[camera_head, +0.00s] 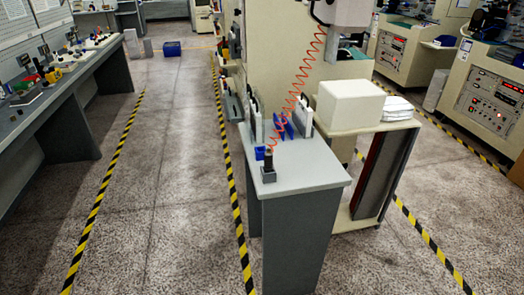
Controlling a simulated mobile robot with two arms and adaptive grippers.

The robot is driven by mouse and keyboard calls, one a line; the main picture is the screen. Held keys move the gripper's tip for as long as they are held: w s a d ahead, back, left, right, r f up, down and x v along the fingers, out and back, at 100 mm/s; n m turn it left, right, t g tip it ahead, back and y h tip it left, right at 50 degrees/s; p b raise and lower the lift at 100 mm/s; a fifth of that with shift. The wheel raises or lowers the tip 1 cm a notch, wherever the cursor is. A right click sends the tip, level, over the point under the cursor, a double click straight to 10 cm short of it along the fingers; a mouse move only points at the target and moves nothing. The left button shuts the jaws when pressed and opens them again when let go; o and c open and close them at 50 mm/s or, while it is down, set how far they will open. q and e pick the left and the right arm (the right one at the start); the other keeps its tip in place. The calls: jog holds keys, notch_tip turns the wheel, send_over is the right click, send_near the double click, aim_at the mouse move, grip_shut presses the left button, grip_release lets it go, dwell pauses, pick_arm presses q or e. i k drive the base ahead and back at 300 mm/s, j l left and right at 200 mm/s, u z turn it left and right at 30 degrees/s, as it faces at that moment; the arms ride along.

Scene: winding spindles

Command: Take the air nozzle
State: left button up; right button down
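A small dark upright object, seemingly the air nozzle (268,160), stands in a grey holder (268,175) near the left edge of the grey table (310,172). A red coiled hose (300,98) runs from the machine head above down to it. A small blue piece (260,153) is beside it. The nozzle is too small to make out its details. Neither of my grippers is in view.
Upright plates and blue parts (285,128) stand at the table's back. A white box (348,104) sits on a cart to the right. A long bench (60,85) with tools is at the left. The floor aisle between bench and table is clear.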

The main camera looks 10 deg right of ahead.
aim_at(269, 153)
jog(key=i+j+z, duration=0.2)
jog(key=z, duration=0.3)
jog(key=i+j+z, duration=0.25)
jog(key=z, duration=0.2)
